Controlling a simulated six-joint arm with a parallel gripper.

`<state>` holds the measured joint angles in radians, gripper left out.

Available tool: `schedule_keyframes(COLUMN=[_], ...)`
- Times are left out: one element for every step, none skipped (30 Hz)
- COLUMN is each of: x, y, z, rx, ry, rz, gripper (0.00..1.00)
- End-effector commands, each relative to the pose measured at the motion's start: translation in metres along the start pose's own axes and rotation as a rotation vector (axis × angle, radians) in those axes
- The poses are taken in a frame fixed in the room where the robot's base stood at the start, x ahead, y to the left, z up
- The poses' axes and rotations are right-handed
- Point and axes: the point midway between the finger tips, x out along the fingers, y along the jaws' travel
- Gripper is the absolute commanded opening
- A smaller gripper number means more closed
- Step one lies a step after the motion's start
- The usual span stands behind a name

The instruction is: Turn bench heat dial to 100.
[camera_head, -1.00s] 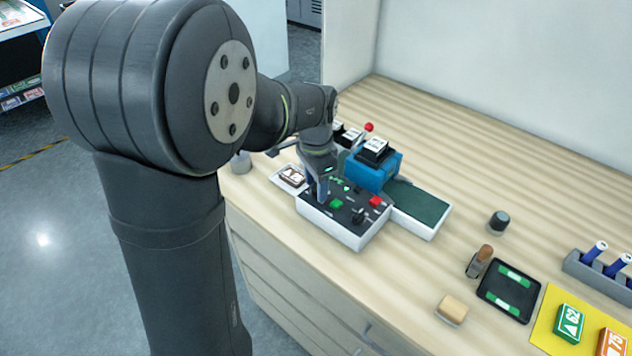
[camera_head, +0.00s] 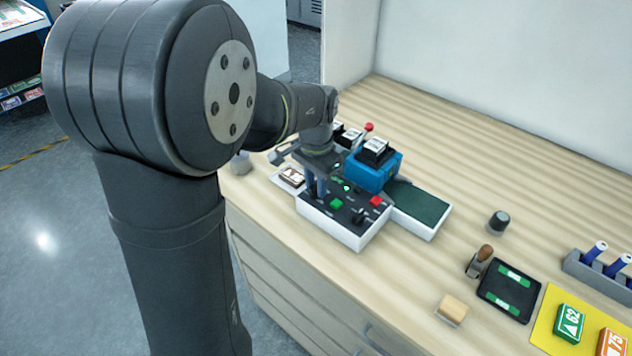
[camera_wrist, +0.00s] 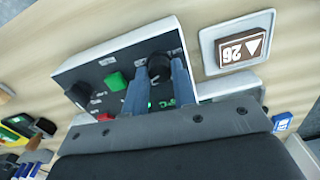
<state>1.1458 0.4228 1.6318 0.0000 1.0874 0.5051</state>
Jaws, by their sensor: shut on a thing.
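The control box (camera_head: 370,235) is white with a black top and sits on the bench. It carries a green button (camera_head: 337,204), a red button (camera_head: 376,201) and a second black knob (camera_head: 358,216). My gripper (camera_head: 316,192) points down at the box's left end. In the wrist view its blue-grey fingers (camera_wrist: 160,72) are shut on a black dial (camera_wrist: 156,63), which stands between the fingertips. Green lit characters show beside the fingers, partly hidden. The dial's setting cannot be read.
A blue machine (camera_head: 373,172) with a dark green bed (camera_head: 417,205) stands right behind the box. The bench front right of the box is mostly clear.

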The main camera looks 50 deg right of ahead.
Motion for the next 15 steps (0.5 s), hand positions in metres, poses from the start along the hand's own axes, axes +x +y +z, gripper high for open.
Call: schedule_keyframes(x=[-0.0004,-0.0004,-0.0004,-0.0004,-0.0005,-0.0005,-0.0005,-0.0005,-0.0005,-0.0005,-0.0005,-0.0005,-0.0005,-0.0005,-0.0005], y=[-0.0002,-0.0002,-0.0002,-0.0002,-0.0002,-0.0002,-0.0002,-0.0002,-0.0002,-0.0002,-0.0002,-0.0002,-0.0002,-0.0002,-0.0002], z=[-0.0003,-0.0003,-0.0003,-0.0003,-0.0003,-0.0003,-0.0003,-0.0003,-0.0003,-0.0003,-0.0003,-0.0003,-0.0004,-0.0004,-0.0004], rx=[-0.041,-0.070,-0.108,-0.137,-0.166,-0.204,-0.232,-0.260,-0.298,-0.325,-0.352,-0.386,-0.412,-0.437,-0.469], ry=[0.001,0.001,0.001,0.001,0.001,0.001,0.001,0.001,0.001,0.001,0.001,0.001,0.001,0.001,0.001], rz=[-0.001,-0.001,-0.001,-0.001,-0.001,-0.001,-0.001,-0.001,-0.001,-0.001,-0.001,-0.001,-0.001,-0.001,-0.001], gripper=[0.02,0.02,0.02,0.02,0.02,0.02,0.02,0.02,0.02,0.02,0.02,0.02,0.02,0.02,0.02])
